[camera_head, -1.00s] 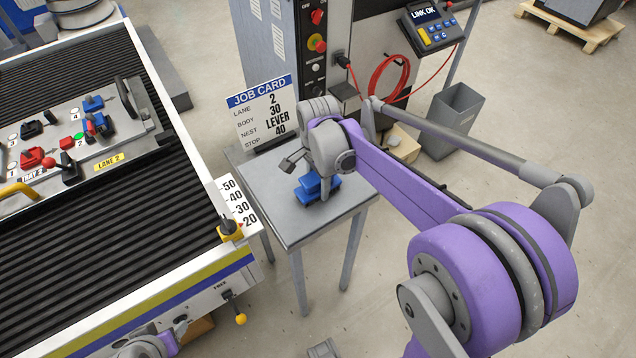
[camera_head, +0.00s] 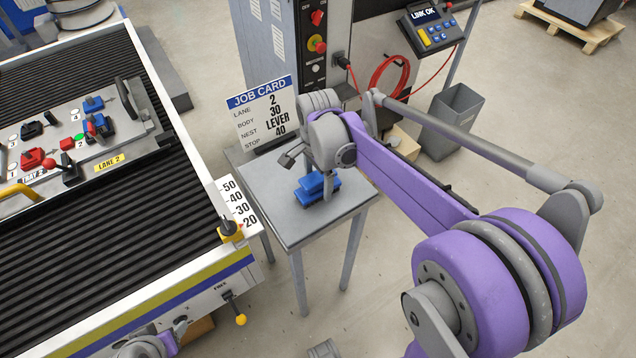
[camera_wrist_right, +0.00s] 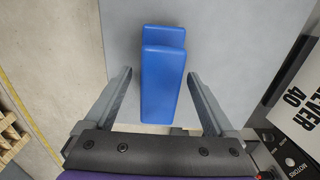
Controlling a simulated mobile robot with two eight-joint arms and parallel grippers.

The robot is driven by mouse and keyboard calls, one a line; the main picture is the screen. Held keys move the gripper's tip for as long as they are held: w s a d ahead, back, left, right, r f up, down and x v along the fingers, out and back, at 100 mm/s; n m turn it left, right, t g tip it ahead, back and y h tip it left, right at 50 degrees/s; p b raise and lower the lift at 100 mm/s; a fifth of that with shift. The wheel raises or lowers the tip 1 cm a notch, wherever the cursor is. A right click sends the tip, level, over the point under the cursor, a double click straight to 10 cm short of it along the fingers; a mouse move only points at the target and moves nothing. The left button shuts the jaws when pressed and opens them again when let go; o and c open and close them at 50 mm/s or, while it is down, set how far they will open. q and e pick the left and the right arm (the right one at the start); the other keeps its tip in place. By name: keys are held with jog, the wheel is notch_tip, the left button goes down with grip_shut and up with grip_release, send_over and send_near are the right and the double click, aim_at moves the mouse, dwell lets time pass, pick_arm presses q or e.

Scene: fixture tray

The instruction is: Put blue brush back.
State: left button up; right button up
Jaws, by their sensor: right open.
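The blue brush (camera_head: 318,190) lies on the small grey side table (camera_head: 268,203), near its middle. Its blue block shape also shows in the right wrist view (camera_wrist_right: 163,85), where it looks like a longer block with a second blue part at its far end. My right gripper (camera_head: 308,177) is over the brush, pointing down. In the right wrist view its two fingers (camera_wrist_right: 158,75) are spread apart, one on each side of the brush with a gap to each. At the bottom left of the head view only a purple and grey part of my left arm shows; its gripper is not visible.
A job card (camera_head: 262,110) stands at the table's back edge, close to my right wrist. The ribbed conveyor (camera_head: 100,248) on the left carries a fixture tray (camera_head: 135,137) with several red, blue and black parts. A grey bin (camera_head: 455,122) stands behind my right arm.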

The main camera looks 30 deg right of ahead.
aim_at(318, 179)
notch_tip(318, 179, up, 10)
jog(key=shift+s+r+p, duration=0.1)
jog(key=shift+p, duration=0.3)
jog(key=shift+s+a+n, duration=0.25)
jog(key=shift+s+n, duration=0.05)
jog(key=shift+n, duration=0.1)
pick_arm(q)
jog(key=shift+w+r, duration=0.15)
jog(key=shift+r, duration=0.4)
pick_arm(e)
jog(key=s+a+f+n+t, duration=0.2)
jog(key=s+a+f+n, duration=0.1)
jog(key=s+f+n, duration=0.2)
jog(key=s+a+f+n+t, duration=0.3)
jog(key=s+f+n, duration=0.3)
jog(key=s+n, duration=0.4)
jog(key=shift+s+a+f+n, duration=0.15)
jog(key=shift+a+f+n, duration=0.1)
jog(key=shift+n, duration=0.45)
pick_arm(q)
jog(key=shift+a, duration=0.15)
